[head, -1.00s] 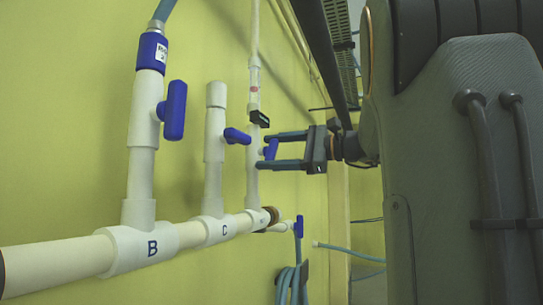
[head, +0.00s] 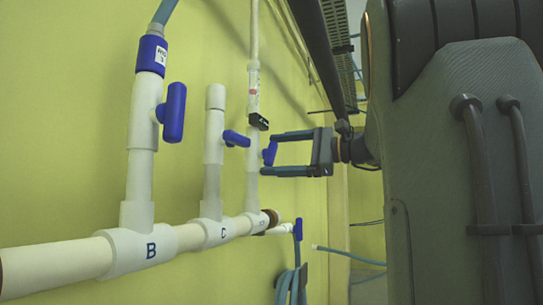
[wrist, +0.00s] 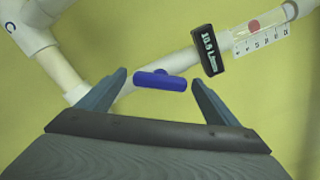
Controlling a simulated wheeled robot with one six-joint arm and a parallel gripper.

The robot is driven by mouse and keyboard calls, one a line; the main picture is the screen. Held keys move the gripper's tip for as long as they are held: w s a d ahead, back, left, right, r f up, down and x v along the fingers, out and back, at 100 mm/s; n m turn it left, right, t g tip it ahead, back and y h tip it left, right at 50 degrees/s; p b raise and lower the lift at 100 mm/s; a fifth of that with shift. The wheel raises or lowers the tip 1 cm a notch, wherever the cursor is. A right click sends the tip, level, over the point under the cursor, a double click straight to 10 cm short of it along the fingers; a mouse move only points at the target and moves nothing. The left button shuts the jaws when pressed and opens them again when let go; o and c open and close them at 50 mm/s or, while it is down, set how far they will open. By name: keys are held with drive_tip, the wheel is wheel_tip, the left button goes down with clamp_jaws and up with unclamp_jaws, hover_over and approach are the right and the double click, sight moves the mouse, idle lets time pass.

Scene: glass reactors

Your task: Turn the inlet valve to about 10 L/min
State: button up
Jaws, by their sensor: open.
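The inlet valve's blue handle (head: 269,153) sits on the third, thinner upright white pipe, and also shows in the wrist view (wrist: 160,83). There it lies slantwise to its pipe, between the fingertips. My gripper (head: 267,154) is open, with one finger above the handle and one below it in the head view. In the wrist view (wrist: 158,76) a gap shows between the handle and each finger. A small black display (wrist: 209,50) on the pipe reads about 10.5 L/min, its last digit blurred. Beside it is a clear flow tube (wrist: 262,28) with a red float.
Pipe B's blue valve handle (head: 172,112) and pipe C's blue handle (head: 235,138) stand to the left. A horizontal white pipe (head: 60,257) runs below. A coiled hose (head: 290,285) hangs at lower right. The yellow-green wall is close behind.

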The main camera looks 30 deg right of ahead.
drive_tip(key=v, duration=0.6)
idle(0.7)
